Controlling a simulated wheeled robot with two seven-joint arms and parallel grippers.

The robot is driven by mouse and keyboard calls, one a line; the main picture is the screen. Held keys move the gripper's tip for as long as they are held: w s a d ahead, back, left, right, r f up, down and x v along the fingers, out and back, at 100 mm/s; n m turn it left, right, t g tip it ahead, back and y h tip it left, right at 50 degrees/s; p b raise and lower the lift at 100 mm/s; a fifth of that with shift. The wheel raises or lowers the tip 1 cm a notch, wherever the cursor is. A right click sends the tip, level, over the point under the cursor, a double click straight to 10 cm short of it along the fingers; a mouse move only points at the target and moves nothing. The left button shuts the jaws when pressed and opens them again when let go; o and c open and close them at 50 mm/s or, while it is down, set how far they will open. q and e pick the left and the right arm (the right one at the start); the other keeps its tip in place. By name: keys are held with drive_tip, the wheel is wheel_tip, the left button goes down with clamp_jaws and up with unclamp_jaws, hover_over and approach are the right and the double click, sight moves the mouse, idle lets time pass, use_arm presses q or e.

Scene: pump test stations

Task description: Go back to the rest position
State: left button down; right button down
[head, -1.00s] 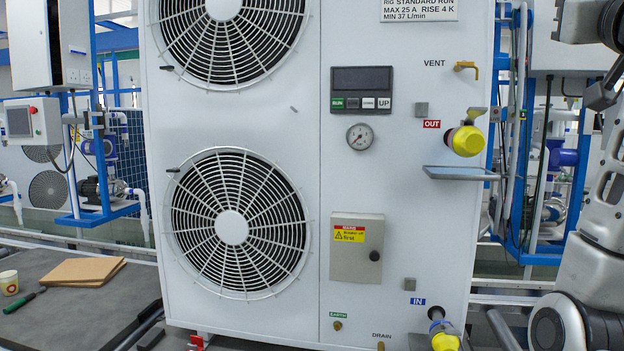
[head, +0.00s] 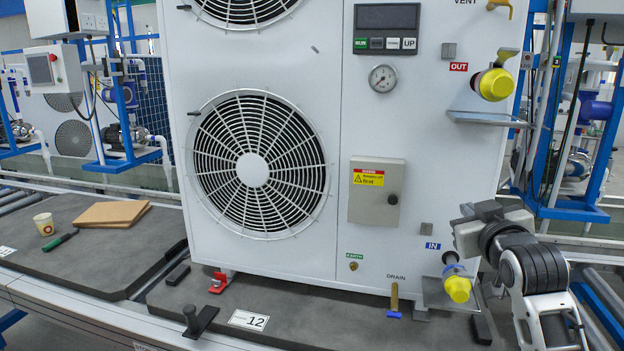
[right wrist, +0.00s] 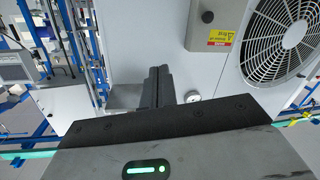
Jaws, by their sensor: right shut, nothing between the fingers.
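My right gripper (head: 470,213) is at the right of the head view, in front of the lower right part of the white pump test unit (head: 330,220). Its fingers are shut and empty; the right wrist view shows them together as a dark pair (right wrist: 158,86) pointing at the white panel. It appears just above the yellow-capped IN port (head: 457,288); whether it touches the panel cannot be told. My left gripper is in neither current view.
A yellow-capped OUT port (head: 494,84) sits above a small metal shelf (head: 490,118). A grey latch box (head: 376,191) and large fan (head: 258,165) are on the front.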

drive_tip(key=s+a+f+n+g+y, duration=0.15)
drive_tip(key=s+a+f, duration=0.35)
drive_tip(key=f, duration=0.7)
drive_tip(key=s+a+f+m+g+y, duration=0.1)
drive_tip(key=s+a+f+g, duration=0.1)
drive_tip(key=s+f, duration=0.75)
drive_tip(key=s+a+f+g+y, duration=0.1)
drive_tip(key=s+a+f, duration=0.2)
drive_tip(key=s+f, duration=0.4)
drive_tip(key=s+a+f+g+y, duration=0.1)
drive_tip(key=s+a+f+g, duration=0.1)
drive_tip(key=s+f, duration=0.5)
drive_tip(key=shift+s+a+f, duration=0.4)
drive_tip(key=shift+s+a, duration=0.35)
drive_tip(key=shift+s, duration=0.4)
